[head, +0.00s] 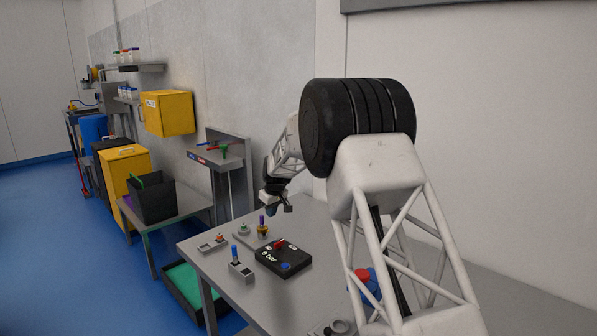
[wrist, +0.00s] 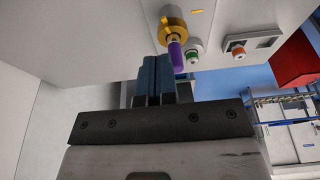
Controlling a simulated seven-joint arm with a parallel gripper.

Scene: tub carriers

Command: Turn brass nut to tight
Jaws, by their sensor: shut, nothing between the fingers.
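The brass nut (head: 262,232) sits on the grey table, with a purple peg standing up from it in the head view. In the wrist view the brass nut (wrist: 172,24) is at the top, with the purple peg (wrist: 176,56) pointing towards my camera. My gripper (head: 280,210) is above the table, behind and a little right of the nut. Its two blue-grey fingers, seen in the wrist view (wrist: 154,60), are together and empty. They appear beside the purple peg; I cannot tell whether they touch it. No tight mark on the nut is readable.
A black "6 bar" box (head: 283,262) with a red and a blue knob lies in front of the nut. The table's left edge is near.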

